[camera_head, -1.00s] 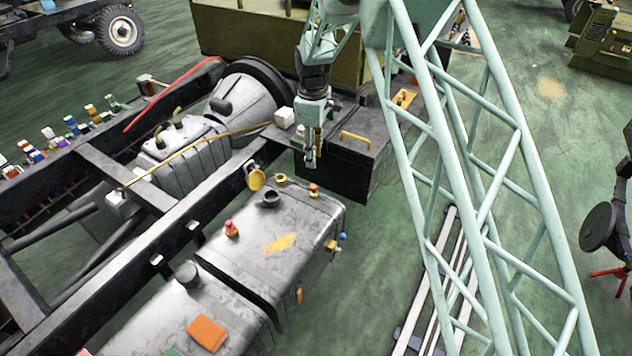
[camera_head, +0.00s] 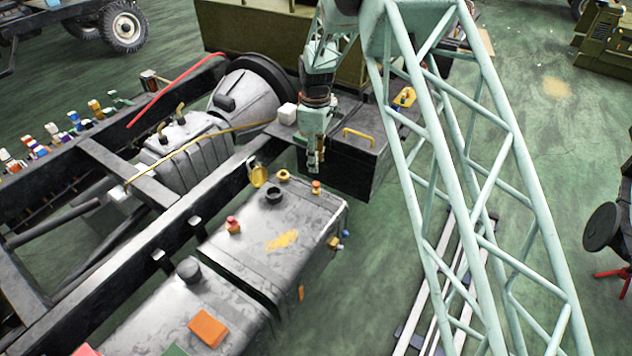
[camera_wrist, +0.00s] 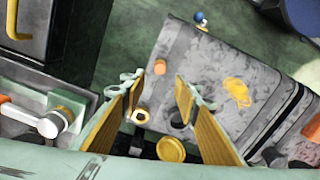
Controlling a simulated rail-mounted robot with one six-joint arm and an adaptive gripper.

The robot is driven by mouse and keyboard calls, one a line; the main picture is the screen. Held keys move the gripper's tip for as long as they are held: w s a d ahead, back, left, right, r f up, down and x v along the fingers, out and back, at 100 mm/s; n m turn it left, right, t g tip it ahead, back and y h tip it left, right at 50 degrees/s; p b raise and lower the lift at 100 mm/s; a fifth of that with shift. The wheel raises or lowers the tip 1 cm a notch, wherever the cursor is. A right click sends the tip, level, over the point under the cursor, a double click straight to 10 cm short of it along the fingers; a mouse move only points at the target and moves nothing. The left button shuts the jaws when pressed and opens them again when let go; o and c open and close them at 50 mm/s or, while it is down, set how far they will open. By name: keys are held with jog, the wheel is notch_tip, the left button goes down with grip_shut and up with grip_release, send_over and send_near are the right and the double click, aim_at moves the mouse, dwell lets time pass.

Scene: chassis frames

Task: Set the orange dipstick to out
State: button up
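The small orange knob (camera_head: 316,187), which looks like the orange dipstick, stands at the far end of the grey tank (camera_head: 250,262). It shows in the wrist view (camera_wrist: 140,117) as an orange top, close to the left finger's tip. How far it stands out of the tank is hard to tell. My gripper (camera_head: 315,166) hangs just above and behind this knob in the head view. In the wrist view its two tan-padded fingers (camera_wrist: 168,92) are apart with nothing held between them.
A black box with a yellow handle (camera_head: 357,137) stands behind. Chassis rails (camera_head: 140,240) run along the left.

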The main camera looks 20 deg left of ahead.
aim_at(316, 183)
notch_tip(316, 183, down, 10)
jog(key=shift+f+b, duration=0.1)
jog(key=shift+b, duration=0.8)
grip_shut()
